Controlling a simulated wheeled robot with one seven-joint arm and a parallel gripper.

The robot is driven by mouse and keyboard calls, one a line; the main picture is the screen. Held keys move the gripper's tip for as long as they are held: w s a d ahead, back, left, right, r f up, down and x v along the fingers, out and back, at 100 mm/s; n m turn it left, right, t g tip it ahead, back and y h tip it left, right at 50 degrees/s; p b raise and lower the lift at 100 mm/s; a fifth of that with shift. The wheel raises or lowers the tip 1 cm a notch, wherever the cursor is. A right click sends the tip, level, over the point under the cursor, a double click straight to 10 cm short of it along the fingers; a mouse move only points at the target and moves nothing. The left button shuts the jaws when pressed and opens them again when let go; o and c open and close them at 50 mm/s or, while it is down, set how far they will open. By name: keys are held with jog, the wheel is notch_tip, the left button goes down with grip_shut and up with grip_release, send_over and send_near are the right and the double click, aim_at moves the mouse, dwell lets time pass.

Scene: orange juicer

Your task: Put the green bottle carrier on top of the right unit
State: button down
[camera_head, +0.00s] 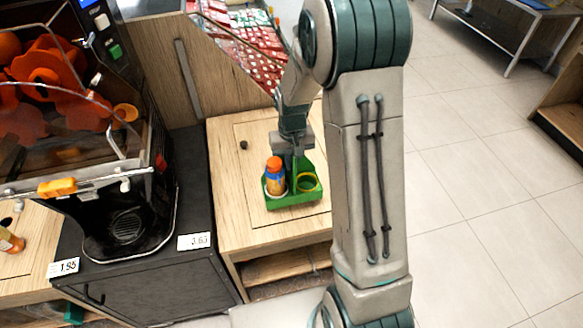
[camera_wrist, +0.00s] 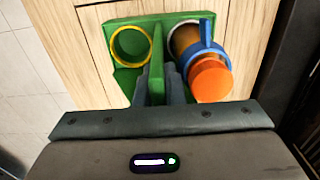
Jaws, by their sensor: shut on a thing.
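The green bottle carrier (camera_head: 296,203) is upright over the top of the right wooden unit (camera_head: 236,215); I cannot tell for sure whether its base touches the wood. Its left compartment in the head view holds a bottle with an orange cap (camera_head: 274,172); the other, with a yellow ring (camera_head: 308,182), looks empty. My gripper (camera_head: 294,152) comes down from above and is shut on the carrier's middle handle. In the wrist view the fingers (camera_wrist: 158,92) pinch the green divider of the carrier (camera_wrist: 127,82), and the capped bottle (camera_wrist: 210,78) is on the right.
The black juicer (camera_head: 130,215) stands left of the wooden unit on a dark cabinet. A wooden panel (camera_head: 165,75) and a shelf of red packets (camera_head: 240,50) rise behind. A small dark knob (camera_head: 243,145) is on the wooden top. Bare wood surrounds the carrier.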

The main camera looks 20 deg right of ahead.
aim_at(292, 171)
jog(key=shift+f+p, duration=0.4)
jog(key=shift+f, duration=1.75)
jog(key=shift+f, duration=0.15)
jog(key=c, duration=1.5)
grip_release()
